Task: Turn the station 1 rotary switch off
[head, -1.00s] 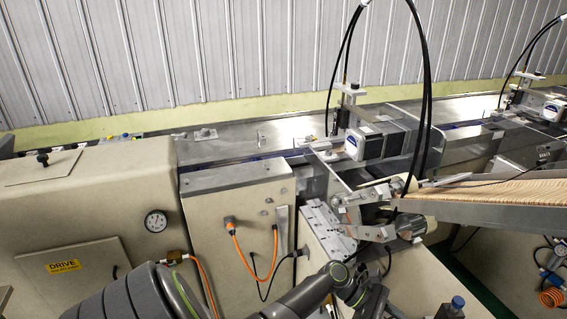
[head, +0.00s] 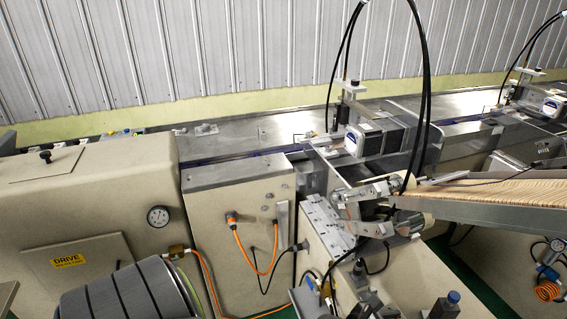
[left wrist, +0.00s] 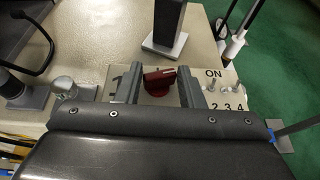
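The station 1 rotary switch (left wrist: 158,80) is a dark red knob on a pale plate in the left wrist view. Its handle lies roughly crosswise, with a light mark at its right end, on the side of the "ON" label. A "1" is printed to its left. My left gripper (left wrist: 160,88) is open, with one dark finger on each side of the knob. I cannot tell whether the fingers touch it. In the head view the switch cannot be made out and the left gripper is not clear. My right gripper is not in view.
Small toggle switches (left wrist: 211,86) marked 2, 3 and 4 stand right of the knob. A black upright post (left wrist: 168,22) on a metal base stands just behind it. A silver knob (left wrist: 64,87) is at left. A sloping stick feeder (head: 490,207) crosses at right.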

